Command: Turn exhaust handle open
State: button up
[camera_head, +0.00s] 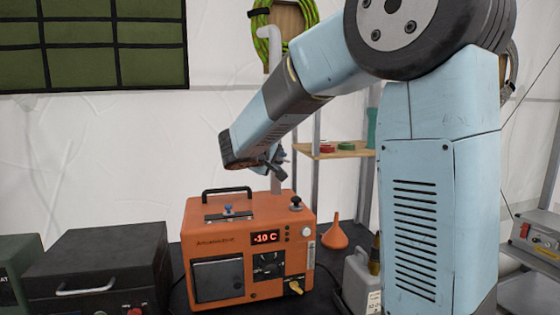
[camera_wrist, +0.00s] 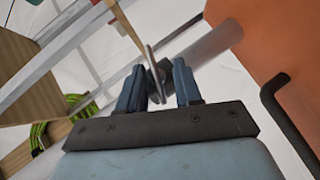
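The orange heater (camera_head: 250,245) stands on a dark surface, with a display reading -10 C. A pale exhaust pipe (camera_head: 277,183) rises behind it; its middle is hidden by my arm. In the wrist view the pipe (camera_wrist: 212,42) runs as a grey cylinder to the heater's orange side. A thin flat lever, apparently the exhaust handle (camera_wrist: 152,58), stands near the pipe end and reaches between my fingers. My gripper (camera_wrist: 159,80) is open, its two blue fingers on either side of the lever, with a gap visible. In the head view my gripper (camera_head: 274,168) is beside the pipe, above the heater.
The heater's black carry handle (camera_wrist: 287,118) is close on the right in the wrist view. A wooden shelf (camera_head: 340,150) with small red and green items is behind. An orange funnel (camera_head: 335,236), a grey jug (camera_head: 358,278) and a black case (camera_head: 105,268) stand around the heater.

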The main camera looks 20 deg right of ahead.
jog(key=v, duration=1.3)
jog(key=shift+s+a, duration=0.2)
jog(key=shift+a, duration=0.1)
jog(key=shift+d+r, duration=0.1)
jog(key=shift+r, duration=0.05)
